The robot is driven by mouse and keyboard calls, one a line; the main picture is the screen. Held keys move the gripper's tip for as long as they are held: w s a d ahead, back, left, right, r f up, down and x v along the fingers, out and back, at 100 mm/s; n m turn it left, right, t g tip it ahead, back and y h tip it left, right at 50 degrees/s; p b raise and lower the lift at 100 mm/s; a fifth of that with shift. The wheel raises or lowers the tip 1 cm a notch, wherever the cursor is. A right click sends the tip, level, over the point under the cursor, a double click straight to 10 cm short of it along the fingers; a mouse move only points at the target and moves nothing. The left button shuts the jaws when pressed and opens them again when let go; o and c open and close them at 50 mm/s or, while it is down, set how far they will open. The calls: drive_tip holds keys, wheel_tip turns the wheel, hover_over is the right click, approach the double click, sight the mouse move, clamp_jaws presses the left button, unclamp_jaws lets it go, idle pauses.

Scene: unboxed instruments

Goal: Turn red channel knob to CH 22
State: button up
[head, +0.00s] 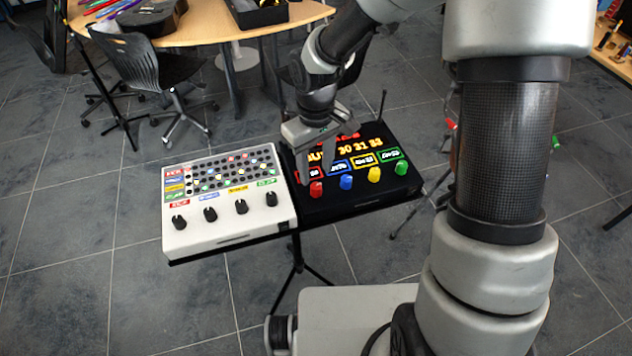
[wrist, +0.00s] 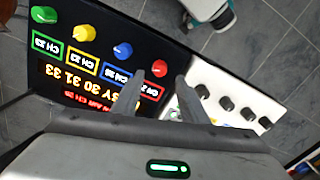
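The red knob (head: 316,189) is the leftmost of the coloured knobs on the black box (head: 345,208) in the head view. In the wrist view the red knob (wrist: 159,68) shows between and just beyond my fingertips. My gripper (head: 311,165) points down over the box's left part, behind the knob. In the wrist view my gripper (wrist: 160,80) has its two fingers apart with nothing held. I cannot tell whether a finger touches the knob. The red-framed label (wrist: 150,90) is partly covered by a finger, and its number is not readable.
Blue (head: 346,182), yellow (head: 374,174) and green (head: 401,168) knobs stand right of the red one. A white box (head: 230,232) with several black knobs adjoins on the left. Both rest on a stand. A wooden table (head: 215,22) and chairs are behind.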

sight(316, 185)
wheel_tip(316, 185, down, 6)
drive_tip(key=shift+r, duration=0.1)
clamp_jaws()
idle(0.4)
drive_tip(key=shift+r+n, duration=0.1)
drive_tip(key=shift+n, duration=0.3)
drive_tip(key=n+p, duration=0.1)
drive_tip(key=n, duration=0.2)
drive_tip(key=shift+n, duration=0.3)
drive_tip(key=n+p, duration=0.1)
drive_tip(key=n, duration=0.3)
drive_tip(key=shift+n+p, duration=0.35)
drive_tip(key=shift+n, duration=0.05)
